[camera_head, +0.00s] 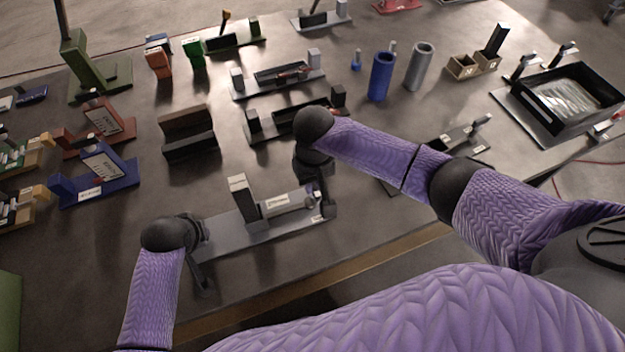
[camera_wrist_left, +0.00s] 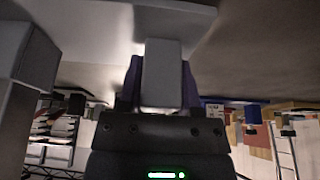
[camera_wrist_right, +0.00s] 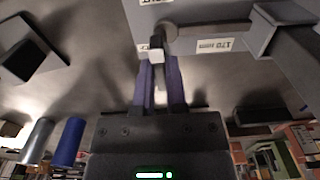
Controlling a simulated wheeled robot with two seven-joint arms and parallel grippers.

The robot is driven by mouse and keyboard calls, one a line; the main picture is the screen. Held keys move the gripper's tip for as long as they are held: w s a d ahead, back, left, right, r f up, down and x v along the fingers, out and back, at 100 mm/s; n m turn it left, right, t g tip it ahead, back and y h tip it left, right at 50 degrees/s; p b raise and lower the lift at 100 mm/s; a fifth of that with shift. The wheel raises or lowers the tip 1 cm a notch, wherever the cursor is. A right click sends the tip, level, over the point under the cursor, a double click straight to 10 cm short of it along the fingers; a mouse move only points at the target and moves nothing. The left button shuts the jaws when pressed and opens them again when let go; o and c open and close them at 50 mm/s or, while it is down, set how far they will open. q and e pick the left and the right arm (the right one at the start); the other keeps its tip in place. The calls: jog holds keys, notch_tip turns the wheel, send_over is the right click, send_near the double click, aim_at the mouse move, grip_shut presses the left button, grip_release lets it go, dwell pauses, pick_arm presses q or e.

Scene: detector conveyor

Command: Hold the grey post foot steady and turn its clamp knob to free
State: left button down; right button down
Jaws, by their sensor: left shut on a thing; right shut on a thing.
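The grey post foot (camera_head: 262,232) lies on the table near the front edge, a long flat base with an upright block and a white label. My left gripper (camera_head: 206,232) is at its left end. In the left wrist view my left fingers (camera_wrist_left: 162,82) are shut on a grey block (camera_wrist_left: 162,65) of the foot. My right gripper (camera_head: 318,192) is at the foot's right end. In the right wrist view my right fingers (camera_wrist_right: 160,82) are shut on the clamp knob (camera_wrist_right: 154,52), a small part with a pale end. The knob is mostly hidden in the head view.
Other grey fixtures (camera_head: 275,80) stand behind. A dark block (camera_head: 188,132) and a blue fixture (camera_head: 98,178) are to the left. A blue cylinder (camera_head: 381,76), a grey cylinder (camera_head: 419,66) and a black tray (camera_head: 568,95) stand at right. Bare table lies left of the foot.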

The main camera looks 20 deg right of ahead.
aim_at(314, 185)
jog(key=n, duration=0.4)
jog(key=shift+n, duration=2.2)
jog(key=c, duration=0.7)
grip_release()
jog(key=shift+o, duration=0.2)
notch_tip(314, 185, up, 12)
